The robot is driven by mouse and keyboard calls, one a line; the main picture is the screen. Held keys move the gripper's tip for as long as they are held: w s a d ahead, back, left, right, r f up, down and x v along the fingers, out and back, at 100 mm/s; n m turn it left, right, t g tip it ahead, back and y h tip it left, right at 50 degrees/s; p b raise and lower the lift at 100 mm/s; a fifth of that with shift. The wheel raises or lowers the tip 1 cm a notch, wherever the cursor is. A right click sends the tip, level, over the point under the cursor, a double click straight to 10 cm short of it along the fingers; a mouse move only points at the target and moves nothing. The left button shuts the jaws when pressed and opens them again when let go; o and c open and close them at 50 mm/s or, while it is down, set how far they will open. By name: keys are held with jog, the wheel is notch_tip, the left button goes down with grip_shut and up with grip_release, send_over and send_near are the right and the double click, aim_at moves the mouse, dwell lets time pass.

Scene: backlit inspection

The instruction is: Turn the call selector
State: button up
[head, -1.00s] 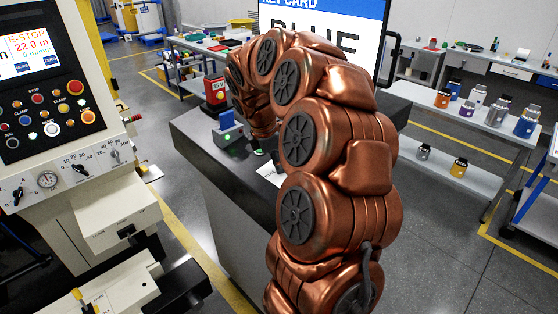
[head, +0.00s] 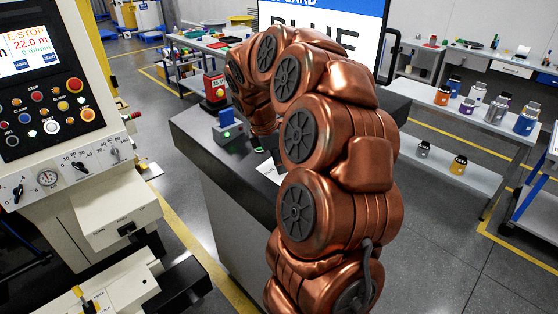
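No control that I can see is legibly marked as the call selector. A small grey box with a blue top (head: 227,118) and a green light stands on the dark bench (head: 190,128), left of my arm's end. My copper arm reaches over the bench and bends down. Only a dark bit of my gripper (head: 266,146) shows below the wrist, low over the bench, right of the blue-topped box. Its fingers are mostly hidden behind my arm, so open or shut cannot be told.
A white sheet (head: 268,170) lies on the bench, partly hidden. A screen reading BLUE (head: 320,35) stands behind my arm. A machine panel with buttons and dials (head: 45,120) is at left. Shelves with several jars (head: 480,110) are at right.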

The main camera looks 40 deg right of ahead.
jog(key=v, duration=1.2)
dwell(0.5)
jog(key=s+a+f+m+y, duration=0.1)
jog(key=s+a+f+m, duration=0.25)
jog(key=s+a, duration=0.5)
jog(key=s+a+f+m+y, duration=0.1)
jog(key=s+a+f+m, duration=0.4)
jog(key=a, duration=0.7)
jog(key=s+a+f+m+g+y, duration=0.1)
jog(key=s+a+f+m, duration=0.2)
jog(key=s, duration=0.8)
notch_tip(320, 180, down, 3)
jog(key=shift+s+a+r, duration=0.25)
jog(key=shift+s+a, duration=0.15)
jog(key=shift+a, duration=0.8)
